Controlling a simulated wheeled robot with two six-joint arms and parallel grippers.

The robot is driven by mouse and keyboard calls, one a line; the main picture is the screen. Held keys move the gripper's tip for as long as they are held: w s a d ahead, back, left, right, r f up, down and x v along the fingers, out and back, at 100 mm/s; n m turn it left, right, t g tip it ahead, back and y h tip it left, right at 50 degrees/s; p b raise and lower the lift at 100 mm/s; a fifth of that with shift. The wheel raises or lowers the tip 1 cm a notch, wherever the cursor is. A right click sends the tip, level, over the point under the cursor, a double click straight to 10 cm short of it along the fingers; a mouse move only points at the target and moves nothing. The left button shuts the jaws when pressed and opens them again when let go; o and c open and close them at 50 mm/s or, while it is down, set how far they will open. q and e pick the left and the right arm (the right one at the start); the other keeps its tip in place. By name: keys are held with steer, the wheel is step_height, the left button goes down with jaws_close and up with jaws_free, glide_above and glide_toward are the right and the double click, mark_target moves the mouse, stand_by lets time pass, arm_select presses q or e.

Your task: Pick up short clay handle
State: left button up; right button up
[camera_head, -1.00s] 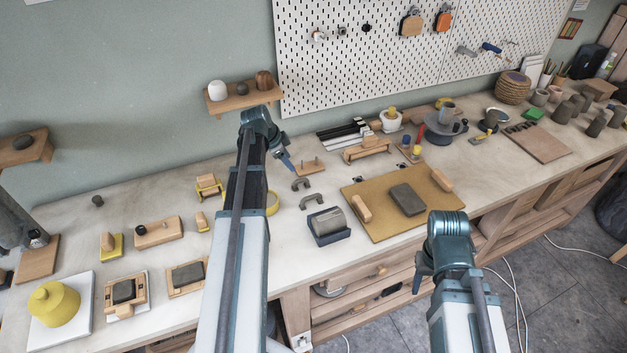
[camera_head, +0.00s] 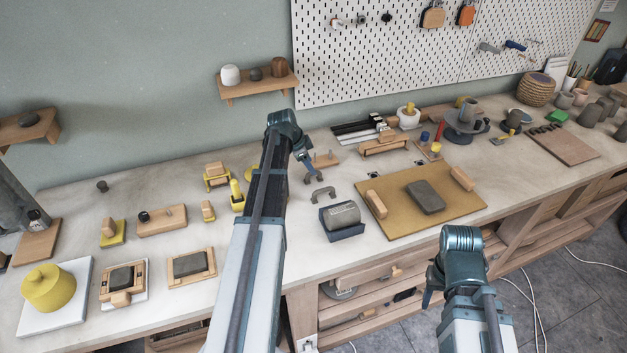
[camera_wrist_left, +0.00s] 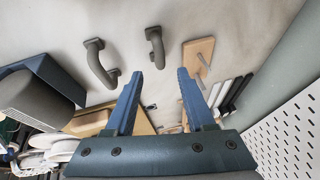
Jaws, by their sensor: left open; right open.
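Two grey clay handles lie on the pale worktop. The shorter one (camera_wrist_left: 155,47) is in the upper middle of the left wrist view, its lower end near the gap between my fingertips. The longer, curved one (camera_wrist_left: 100,64) lies to its left; it also shows in the head view (camera_head: 323,194). In the head view the short handle is largely hidden near my left gripper (camera_head: 314,170). My left gripper, also in the left wrist view (camera_wrist_left: 160,76), is open and empty. My right gripper (camera_head: 429,296) is open, over the table's front edge, away from the handles.
A blue tray (camera_head: 345,234) with a grey cylinder stands close to the longer handle. A wooden block with pegs (camera_wrist_left: 199,56) is just right of the short handle. A wall shelf (camera_head: 257,85) hangs behind my left arm.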

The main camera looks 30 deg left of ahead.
arm_select(q)
steer(key=shift+s+a+b+x, duration=0.15)
steer(key=shift+a+b+x, duration=0.05)
steer(key=shift+b+x, duration=1.15)
steer(key=shift+s+a+b+x, duration=0.15)
steer(key=shift+b+x, duration=1.1)
steer(key=shift+x, duration=0.05)
steer(key=shift+c, duration=0.3)
jaws_close()
